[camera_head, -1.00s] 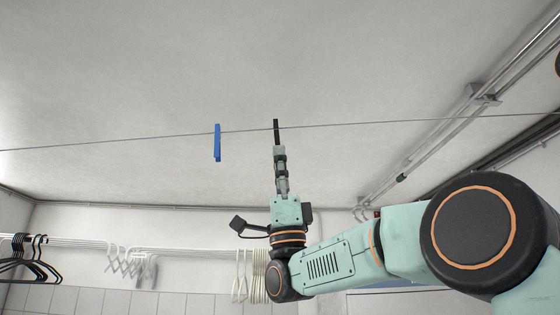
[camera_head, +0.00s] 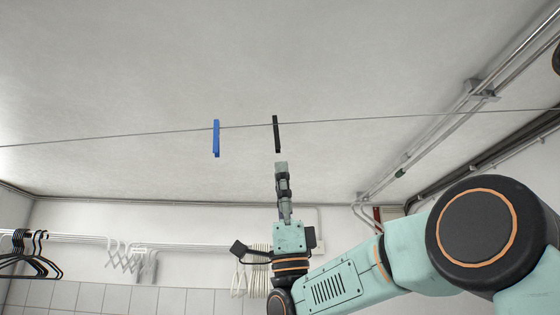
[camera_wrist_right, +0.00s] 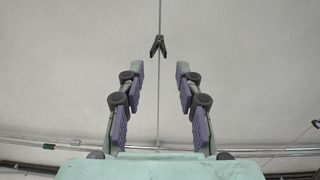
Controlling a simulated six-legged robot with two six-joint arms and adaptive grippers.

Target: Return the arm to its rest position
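My right gripper (camera_head: 282,166) points up below the clothesline in the head view. In the right wrist view the gripper (camera_wrist_right: 158,72) is open, its two fingers spread with nothing between the pads. A black clothespin (camera_head: 277,134) hangs on the line just above the fingertips, apart from them. It also shows in the right wrist view (camera_wrist_right: 158,45), beyond the fingers. A blue clothespin (camera_head: 216,138) hangs on the line to the left. My left gripper is not in view.
The thin clothesline (camera_head: 350,121) crosses the whole head view below the ceiling. Black hangers (camera_head: 30,258) and white hangers (camera_head: 128,262) hang from a rail at the back left. Pipes (camera_head: 440,130) run along the ceiling at the right.

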